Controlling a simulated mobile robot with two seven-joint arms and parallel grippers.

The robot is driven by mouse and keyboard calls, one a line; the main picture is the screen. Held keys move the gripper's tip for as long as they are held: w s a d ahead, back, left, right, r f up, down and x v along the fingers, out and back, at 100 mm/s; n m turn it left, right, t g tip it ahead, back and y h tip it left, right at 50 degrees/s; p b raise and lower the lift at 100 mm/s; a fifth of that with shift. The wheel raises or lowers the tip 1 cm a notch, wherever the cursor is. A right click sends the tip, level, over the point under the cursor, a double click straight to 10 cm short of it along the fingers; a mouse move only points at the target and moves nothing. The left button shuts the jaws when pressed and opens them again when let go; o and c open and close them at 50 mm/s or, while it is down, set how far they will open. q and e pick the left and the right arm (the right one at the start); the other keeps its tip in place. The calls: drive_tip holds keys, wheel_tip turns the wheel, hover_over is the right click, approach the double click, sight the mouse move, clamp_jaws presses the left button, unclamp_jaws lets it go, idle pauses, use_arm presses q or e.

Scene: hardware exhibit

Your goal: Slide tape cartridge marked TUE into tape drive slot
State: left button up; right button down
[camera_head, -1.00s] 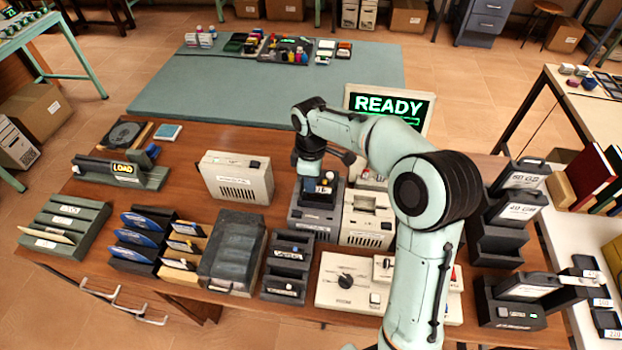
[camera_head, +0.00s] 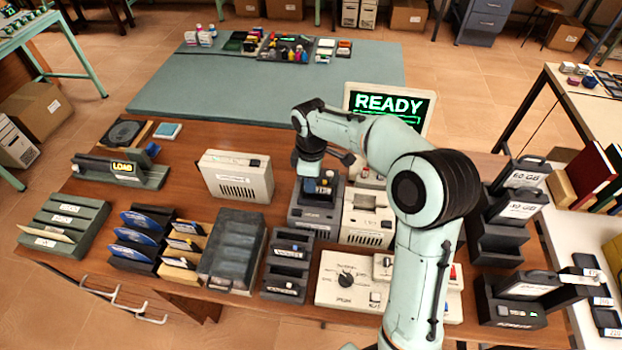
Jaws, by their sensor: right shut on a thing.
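My right gripper (camera_head: 319,182) is shut on a small dark cartridge (camera_head: 317,190) with a light label, too small to read. It holds the cartridge at the top of a dark grey drive unit (camera_head: 314,215) in the middle of the wooden table. The gripper and cartridge cover the drive's opening, so I cannot tell how deep the cartridge sits. A dark rack (camera_head: 288,266) with labelled slots stands in front and to the left of the drive. My left gripper is not in view.
A beige drive (camera_head: 368,218) stands close on the right of the grey one, with a READY screen (camera_head: 389,104) behind. A beige box (camera_head: 237,177) is to the left. A beige control panel (camera_head: 345,281) lies in front. Dark bays (camera_head: 500,240) stand at the right.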

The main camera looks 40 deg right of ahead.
sight(311, 196)
drive_tip(key=shift+f, duration=0.1)
idle(0.5)
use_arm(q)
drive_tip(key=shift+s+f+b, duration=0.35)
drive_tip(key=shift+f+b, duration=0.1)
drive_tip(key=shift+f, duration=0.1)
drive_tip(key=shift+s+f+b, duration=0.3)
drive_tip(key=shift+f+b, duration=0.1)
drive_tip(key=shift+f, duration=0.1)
use_arm(e)
drive_tip(key=shift+f, duration=1.75)
drive_tip(key=c, duration=1)
unclamp_jaws()
drive_tip(key=shift+a+r+p, duration=0.1)
drive_tip(key=shift+r+p, duration=1.45)
drive_tip(key=shift+r, duration=1.15)
drive_tip(key=shift+w+r+p, duration=0.1)
drive_tip(key=shift+r+p, duration=0.65)
drive_tip(key=shift+r, duration=0.65)
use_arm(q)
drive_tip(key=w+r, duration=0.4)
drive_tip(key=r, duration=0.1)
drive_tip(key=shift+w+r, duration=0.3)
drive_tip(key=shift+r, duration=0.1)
use_arm(e)
drive_tip(key=shift+f, duration=0.1)
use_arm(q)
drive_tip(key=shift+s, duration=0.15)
